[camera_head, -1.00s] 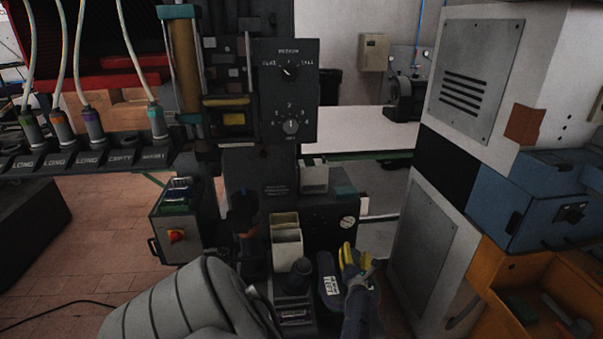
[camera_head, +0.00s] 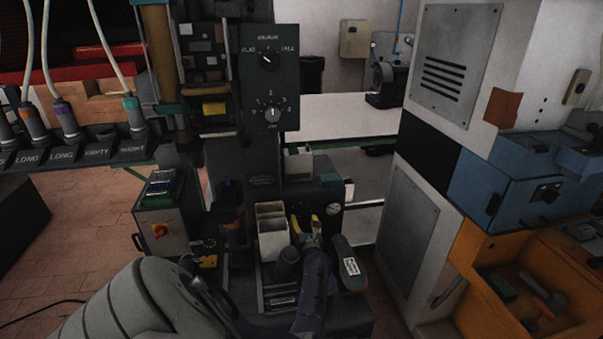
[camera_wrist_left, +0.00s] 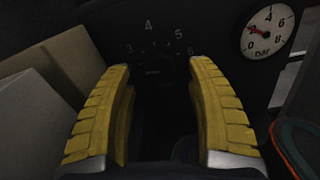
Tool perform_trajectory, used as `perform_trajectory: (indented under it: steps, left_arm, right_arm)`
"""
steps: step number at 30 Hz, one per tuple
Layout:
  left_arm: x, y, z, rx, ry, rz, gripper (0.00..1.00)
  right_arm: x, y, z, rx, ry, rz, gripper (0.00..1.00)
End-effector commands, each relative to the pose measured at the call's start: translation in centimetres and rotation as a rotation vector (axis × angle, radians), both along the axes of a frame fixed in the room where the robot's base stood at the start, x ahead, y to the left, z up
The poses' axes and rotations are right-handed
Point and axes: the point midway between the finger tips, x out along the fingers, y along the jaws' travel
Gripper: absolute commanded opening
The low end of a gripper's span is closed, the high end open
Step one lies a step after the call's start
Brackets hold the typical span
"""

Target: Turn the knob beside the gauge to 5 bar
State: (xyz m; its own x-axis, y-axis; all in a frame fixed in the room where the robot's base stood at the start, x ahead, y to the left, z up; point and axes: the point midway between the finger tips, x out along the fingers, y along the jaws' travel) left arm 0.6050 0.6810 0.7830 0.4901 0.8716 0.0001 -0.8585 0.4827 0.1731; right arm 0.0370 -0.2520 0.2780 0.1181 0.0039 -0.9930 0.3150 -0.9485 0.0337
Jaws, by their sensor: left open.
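My left gripper (camera_head: 306,224), with yellow ribbed fingers, is at the front face of the dark press, left of the gauge. It is open. The white round gauge (camera_head: 333,208) also shows in the left wrist view (camera_wrist_left: 267,30), marked in bar; its needle points up and left, the exact value too small to read surely. A printed scale with 3, 4, 5 and 6 (camera_wrist_left: 149,41) arcs above the gap between the fingers (camera_wrist_left: 162,110). The knob under this scale is dark and hard to make out; I cannot tell its setting or whether the fingers touch it. My right gripper is out of view.
Cream bins (camera_head: 270,213) stand close left of the gripper. A shoe (camera_head: 350,266) lies close on its right. A panel with two other knobs (camera_head: 268,80) rises above. An orange bin (camera_head: 475,262) is at the right.

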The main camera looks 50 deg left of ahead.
Motion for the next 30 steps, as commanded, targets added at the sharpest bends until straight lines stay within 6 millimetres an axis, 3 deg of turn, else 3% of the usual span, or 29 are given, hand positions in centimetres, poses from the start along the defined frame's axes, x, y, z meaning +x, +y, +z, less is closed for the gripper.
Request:
perform_trajectory:
  steps: [9,23,30]
  left_arm:
    - [1.3,2.3,0.0,0.000,0.000,-0.001,0.57]
    - [1.6,2.7,0.0,0.000,0.001,-0.001,0.57]
    - [1.6,2.7,0.0,0.000,0.001,-0.001,0.32]
  right_arm:
    - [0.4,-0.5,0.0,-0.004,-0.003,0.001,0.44]
    - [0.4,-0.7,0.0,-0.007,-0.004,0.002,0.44]
    - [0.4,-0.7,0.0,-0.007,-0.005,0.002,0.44]
